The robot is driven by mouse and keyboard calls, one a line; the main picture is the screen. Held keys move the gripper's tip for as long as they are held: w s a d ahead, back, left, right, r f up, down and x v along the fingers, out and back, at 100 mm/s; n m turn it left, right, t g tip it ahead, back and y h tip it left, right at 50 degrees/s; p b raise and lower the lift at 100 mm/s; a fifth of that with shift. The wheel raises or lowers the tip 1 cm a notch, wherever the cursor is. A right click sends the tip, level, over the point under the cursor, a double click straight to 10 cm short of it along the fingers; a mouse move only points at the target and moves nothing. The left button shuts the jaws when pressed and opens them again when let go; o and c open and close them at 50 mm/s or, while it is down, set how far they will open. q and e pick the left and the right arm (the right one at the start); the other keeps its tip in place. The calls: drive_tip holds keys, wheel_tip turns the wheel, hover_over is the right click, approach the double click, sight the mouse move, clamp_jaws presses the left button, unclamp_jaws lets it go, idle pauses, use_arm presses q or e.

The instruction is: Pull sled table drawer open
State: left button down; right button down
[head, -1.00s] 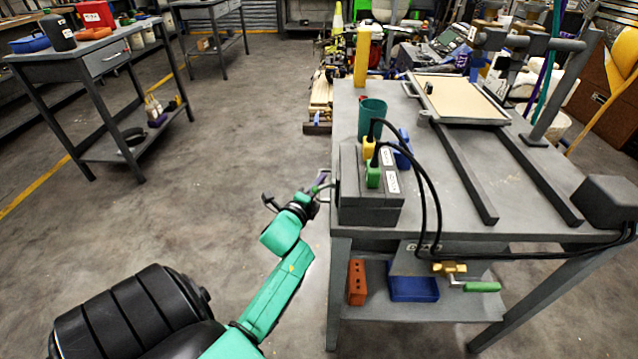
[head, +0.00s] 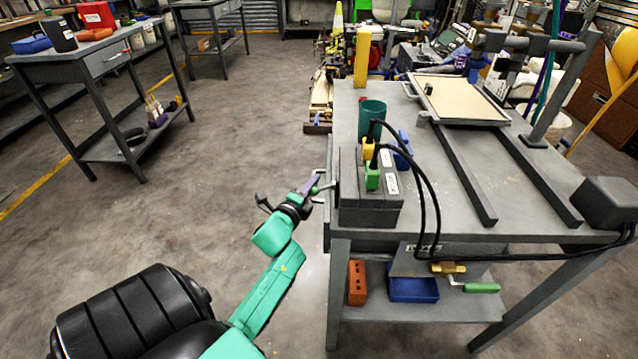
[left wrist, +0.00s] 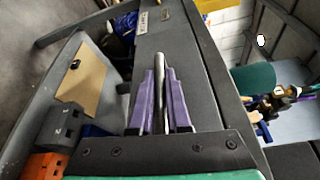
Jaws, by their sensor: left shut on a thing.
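The sled table (head: 440,190) stands at the right in the head view. Its drawer (head: 328,205) is on its left side and sticks out a little past the tabletop edge. My left gripper (head: 318,186) is at this drawer front. In the left wrist view, the purple fingers (left wrist: 162,100) are shut on the drawer's silver bar handle (left wrist: 163,72), one on each side of it. The grey drawer front (left wrist: 185,65) is just beyond them. The drawer's inside is hidden. My right gripper is not in view.
A grey box (head: 370,205) with green and yellow plugs and black cables stands on the tabletop near the drawer. A green cup (head: 371,118) is behind it. The floor (head: 230,150) left of the table is clear. Another workbench (head: 90,60) stands at far left.

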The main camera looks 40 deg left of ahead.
use_arm(q)
drive_tip(key=s+a, duration=0.8)
drive_tip(key=a, duration=0.2)
drive_tip(key=s+a, duration=0.8)
drive_tip(key=a, duration=0.3)
drive_tip(key=c, duration=0.9)
unclamp_jaws()
drive_tip(key=shift+s, duration=0.1)
drive_tip(key=p+v, duration=0.1)
drive_tip(key=v, duration=1.3)
drive_tip(key=shift+s+d, duration=0.1)
drive_tip(key=shift+s, duration=0.15)
